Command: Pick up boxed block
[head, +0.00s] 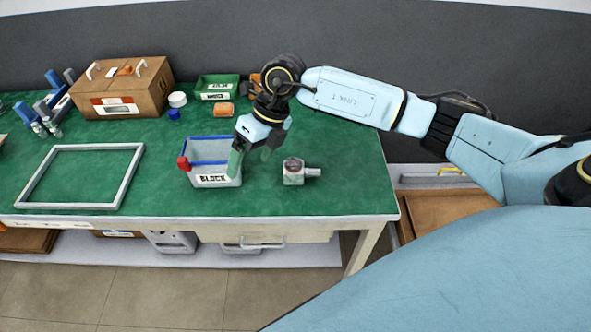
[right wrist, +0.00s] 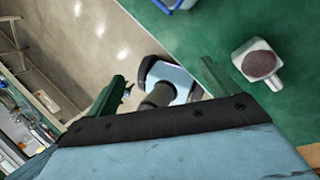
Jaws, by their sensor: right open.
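A grey bin (head: 226,181) with a blue rim, a red corner piece and a "BLOCK" label stands near the front of the green table. I cannot make out what lies inside it. A small metallic block (head: 293,172) with a round dark top and a stub on its right side sits on the table, right of the bin. It also shows in the right wrist view (right wrist: 258,62). My right gripper (head: 251,160) points down over the bin's right side, its fingers apart and empty; they also show in the right wrist view (right wrist: 164,72). My left gripper is out of view.
An empty grey frame (head: 133,170) lies at left. A brown case (head: 150,85), a green bin (head: 217,86), an orange item (head: 222,110) and blue tools (head: 52,100) are farther back. The table (head: 350,185) is clear right of the block, up to its edge.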

